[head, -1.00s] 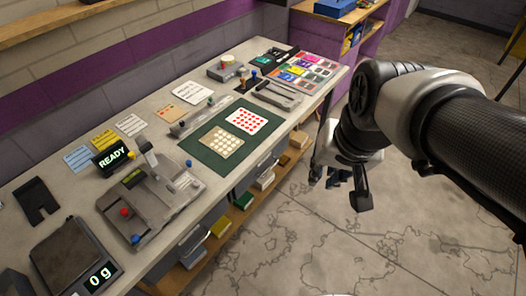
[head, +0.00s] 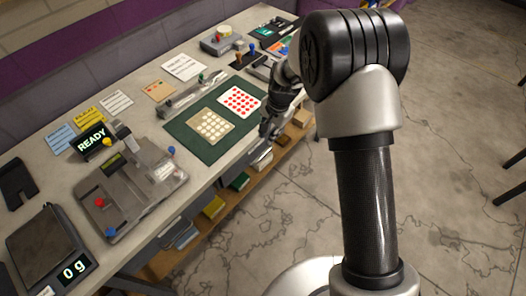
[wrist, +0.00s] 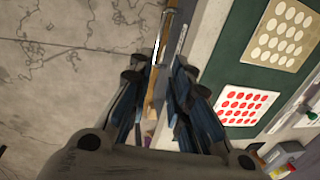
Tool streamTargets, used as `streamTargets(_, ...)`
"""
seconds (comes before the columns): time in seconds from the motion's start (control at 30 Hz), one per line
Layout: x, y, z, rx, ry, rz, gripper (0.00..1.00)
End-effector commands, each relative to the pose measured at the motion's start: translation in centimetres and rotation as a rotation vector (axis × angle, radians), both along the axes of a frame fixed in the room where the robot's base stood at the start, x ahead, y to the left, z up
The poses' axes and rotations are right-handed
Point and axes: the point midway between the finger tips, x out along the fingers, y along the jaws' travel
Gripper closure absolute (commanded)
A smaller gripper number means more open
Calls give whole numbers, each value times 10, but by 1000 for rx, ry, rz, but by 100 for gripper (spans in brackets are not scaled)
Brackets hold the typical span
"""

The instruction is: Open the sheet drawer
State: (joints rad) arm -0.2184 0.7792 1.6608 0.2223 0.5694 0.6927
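My gripper (wrist: 158,72) points down along the bench's front edge in the wrist view. Its dark fingers are apart, with a gap between them and nothing held. A narrow grey front with a small label (wrist: 182,38) shows just beyond the fingertips; it may be the sheet drawer's front, but I cannot tell for sure. I see no clear contact with it. In the head view my gripper (head: 268,128) is beside the front edge near the green mat, and it and my arm hide part of that edge. Whether the drawer is shut is not clear.
The green mat (head: 190,142) bears a dotted beige sheet (head: 211,126) and a red-dotted sheet (head: 239,101). A grey press-like device (head: 133,190) and a scale (head: 47,245) stand on the bench's left. A wooden shelf (head: 165,262) runs below.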

Motion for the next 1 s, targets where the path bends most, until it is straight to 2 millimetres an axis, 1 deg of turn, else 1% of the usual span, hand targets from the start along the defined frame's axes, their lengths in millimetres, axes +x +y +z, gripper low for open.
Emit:
streamTargets(0.03,0,1,-13,-1,3,1,82)
streamTargets(0.2,4,7,-50,-1,4,3,82)
streamTargets(0.5,11,16,-113,-1,3,2,82)
streamTargets(0.6,13,19,-130,-1,2,2,82)
streamTargets(0.7,15,21,-143,-1,2,2,82)
streamTargets(0.8,16,22,-151,0,1,2,82)
streamTargets(1.0,17,23,-155,0,0,2,82)
